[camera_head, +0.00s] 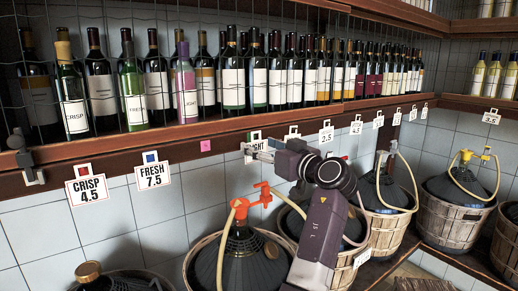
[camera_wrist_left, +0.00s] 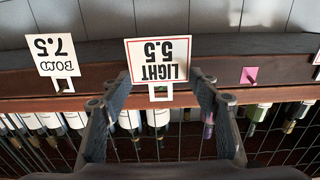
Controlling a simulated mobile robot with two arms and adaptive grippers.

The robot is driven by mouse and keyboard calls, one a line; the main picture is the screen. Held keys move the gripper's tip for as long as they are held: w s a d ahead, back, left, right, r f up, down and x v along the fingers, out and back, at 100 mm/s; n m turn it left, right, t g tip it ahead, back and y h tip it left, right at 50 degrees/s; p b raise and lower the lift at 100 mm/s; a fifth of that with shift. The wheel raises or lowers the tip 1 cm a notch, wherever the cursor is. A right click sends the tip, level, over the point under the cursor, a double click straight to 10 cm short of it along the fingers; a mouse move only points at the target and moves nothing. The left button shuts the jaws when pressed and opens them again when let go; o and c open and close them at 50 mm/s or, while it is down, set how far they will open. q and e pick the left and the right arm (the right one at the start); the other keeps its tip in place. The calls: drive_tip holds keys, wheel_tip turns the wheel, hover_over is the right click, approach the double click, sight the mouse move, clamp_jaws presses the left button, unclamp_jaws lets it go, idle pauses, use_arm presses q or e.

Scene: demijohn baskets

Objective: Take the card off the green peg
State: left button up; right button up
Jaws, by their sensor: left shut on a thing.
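The white card reading LIGHT 5.5 (camera_wrist_left: 158,60) appears upside down in the left wrist view, between the two fingers of my left gripper (camera_wrist_left: 160,78), which is shut on its side edges. Its open tab lies over the dark wooden rail, with the green peg (camera_wrist_left: 161,89) showing in the tab's opening. In the head view my left gripper (camera_head: 262,151) is at the rail below the bottles. The green peg (camera_head: 255,135) shows just above it, and most of the card is hidden behind the gripper there. My right gripper is in neither view.
Cards CRISP 4.5 (camera_head: 88,189) and FRESH 7.5 (camera_head: 153,175) hang to the left, and a bare pink peg (camera_head: 205,145) is between. More cards hang to the right. Bottles stand behind wire mesh above. Basketed demijohns (camera_head: 240,258) stand below, close under my arm.

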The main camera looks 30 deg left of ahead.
sight(257, 142)
use_arm(q)
drive_tip(key=shift+s+d+r, duration=0.1)
drive_tip(key=shift+s+d, duration=0.05)
drive_tip(key=shift+d, duration=0.25)
drive_tip(key=shift+d, duration=0.15)
drive_tip(key=shift+b+v, duration=0.5)
drive_tip(key=shift+v, duration=0.55)
drive_tip(key=shift+s+d+r+b, duration=0.2)
drive_tip(key=shift+s+d, duration=0.1)
drive_tip(key=shift+d, duration=0.4)
drive_tip(key=shift+s+d+r+b, duration=0.2)
drive_tip(key=shift+s+d, duration=0.15)
drive_tip(key=shift+d, duration=0.35)
drive_tip(key=shift+s+d+r+b, duration=0.1)
drive_tip(key=shift+s+d+r, duration=0.15)
drive_tip(key=shift+d, duration=0.45)
